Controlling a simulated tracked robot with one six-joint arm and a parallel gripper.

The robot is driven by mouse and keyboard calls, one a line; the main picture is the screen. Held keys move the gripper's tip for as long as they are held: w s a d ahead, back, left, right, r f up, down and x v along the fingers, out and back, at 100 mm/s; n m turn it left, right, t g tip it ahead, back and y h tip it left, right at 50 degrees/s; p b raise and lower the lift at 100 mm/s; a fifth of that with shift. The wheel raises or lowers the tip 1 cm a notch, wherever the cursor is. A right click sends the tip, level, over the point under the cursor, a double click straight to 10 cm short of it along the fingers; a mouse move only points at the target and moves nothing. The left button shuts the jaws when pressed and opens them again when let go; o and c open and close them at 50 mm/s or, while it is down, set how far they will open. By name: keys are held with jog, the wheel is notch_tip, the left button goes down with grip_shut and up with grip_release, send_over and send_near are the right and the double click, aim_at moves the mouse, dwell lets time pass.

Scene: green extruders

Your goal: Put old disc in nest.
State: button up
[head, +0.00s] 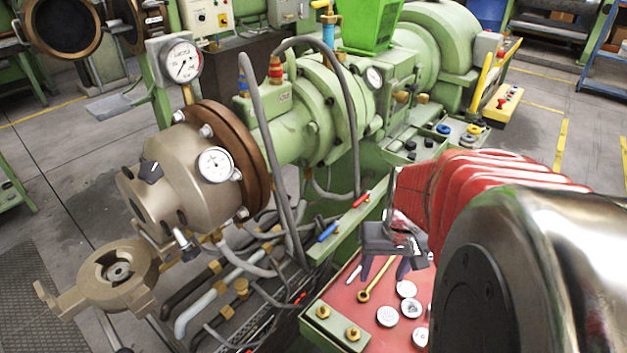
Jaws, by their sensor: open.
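My gripper (384,270) is open, fingers pointing down, above the far part of a red tray (345,298). I see nothing held between its fingers. Several small grey discs lie on the tray below and right of the gripper, among them one disc (387,316) near the front and another disc (406,289) farther back. I cannot tell which disc is the old one. A bronze hinged holder (140,285) stands swung out at the lower left, with a round grey part (118,271) in its centre. No nest can be made out for certain. My arm hides the tray's right side.
A yellow wrench (376,279) lies on the tray beneath the gripper. The green extruder (300,120) and its bronze head (175,180), with gauges, stand left and behind. Hoses and pipes (235,285) crowd the space left of the tray. A green bar (352,220) borders it.

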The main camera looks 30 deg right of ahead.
jog(key=s+d+f+n, duration=0.2)
jog(key=d+f+n, duration=0.6)
jog(key=d+f, duration=0.4)
jog(key=shift+s+d, duration=0.3)
jog(key=shift+d, duration=1.35)
send_over(412, 307)
jog(key=shift+s+f, duration=0.2)
jog(key=shift+f, duration=1.95)
jog(key=shift+s+f, duration=0.2)
jog(key=shift+f, duration=1.95)
jog(key=shift+f+y, duration=0.1)
jog(key=shift+y, duration=0.2)
jog(key=shift+w+f, duration=0.15)
jog(key=shift+f, duration=1.1)
jog(key=shift+w+f, duration=0.1)
jog(key=shift+f, duration=1.15)
jog(key=shift+c, duration=0.3)
